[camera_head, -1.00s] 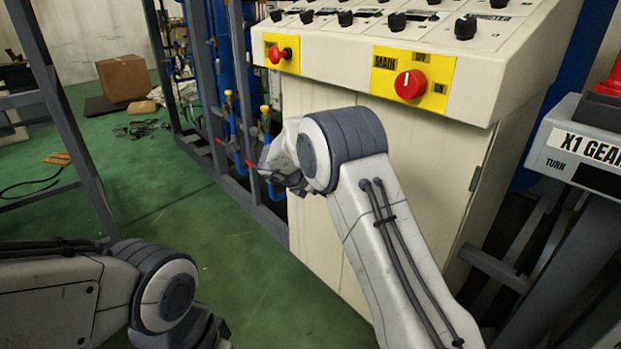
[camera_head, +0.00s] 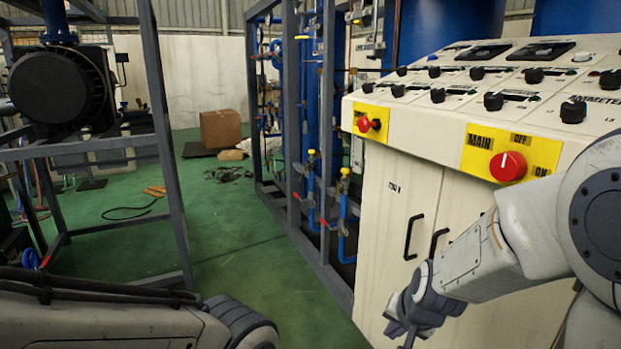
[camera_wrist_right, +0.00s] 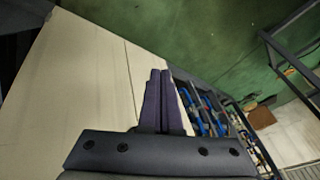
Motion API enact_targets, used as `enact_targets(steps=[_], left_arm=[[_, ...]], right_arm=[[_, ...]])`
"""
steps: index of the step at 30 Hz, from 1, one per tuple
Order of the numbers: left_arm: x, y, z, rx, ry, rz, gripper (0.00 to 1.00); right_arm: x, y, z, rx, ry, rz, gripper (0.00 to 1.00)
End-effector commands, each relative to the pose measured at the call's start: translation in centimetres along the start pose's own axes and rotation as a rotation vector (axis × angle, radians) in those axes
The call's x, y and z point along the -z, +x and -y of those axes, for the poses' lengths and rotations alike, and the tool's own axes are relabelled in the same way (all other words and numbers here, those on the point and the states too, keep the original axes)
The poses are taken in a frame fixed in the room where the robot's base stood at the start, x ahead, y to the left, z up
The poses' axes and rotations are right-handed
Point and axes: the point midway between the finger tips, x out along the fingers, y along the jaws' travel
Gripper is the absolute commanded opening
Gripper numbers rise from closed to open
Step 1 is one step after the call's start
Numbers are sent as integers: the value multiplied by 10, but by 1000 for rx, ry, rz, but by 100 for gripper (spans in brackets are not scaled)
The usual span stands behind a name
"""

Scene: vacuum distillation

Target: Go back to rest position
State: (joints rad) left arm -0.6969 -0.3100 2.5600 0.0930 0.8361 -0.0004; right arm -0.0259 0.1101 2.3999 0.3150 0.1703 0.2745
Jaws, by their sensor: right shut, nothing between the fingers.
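My right gripper (camera_head: 407,325) hangs in front of the lower doors of the control cabinet (camera_head: 380,250), pointing down and to the left. In the right wrist view its two dark fingers (camera_wrist_right: 160,98) lie together, shut with nothing between them. The right arm comes in from the right edge and covers part of the cabinet's front. My left arm enters at the lower left; its gripper is out of the picture.
The cabinet's panel has a red MAIN knob (camera_head: 508,167), a red button (camera_head: 364,124) and several black knobs. A grey pipe frame (camera_head: 300,150) stands behind it. A cardboard box (camera_head: 221,128) lies far back. Green floor (camera_head: 235,260) is clear in the middle.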

Motion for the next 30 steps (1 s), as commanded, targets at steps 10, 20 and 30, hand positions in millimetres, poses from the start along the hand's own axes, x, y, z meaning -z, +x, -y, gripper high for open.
enact_targets(steps=[10, 20, 30], left_arm=[[0, 0, 0, 0, 0, 0, 0], [0, 0, 0, 0, 0, 0, 0], [0, 0, 0, 0, 0, 0, 0]], right_arm=[[-80, -30, -61, -119, -598, 228, 0], [-139, -64, -15, -44, -810, 329, 0], [-207, -112, 5, 28, -1056, 447, 0]])
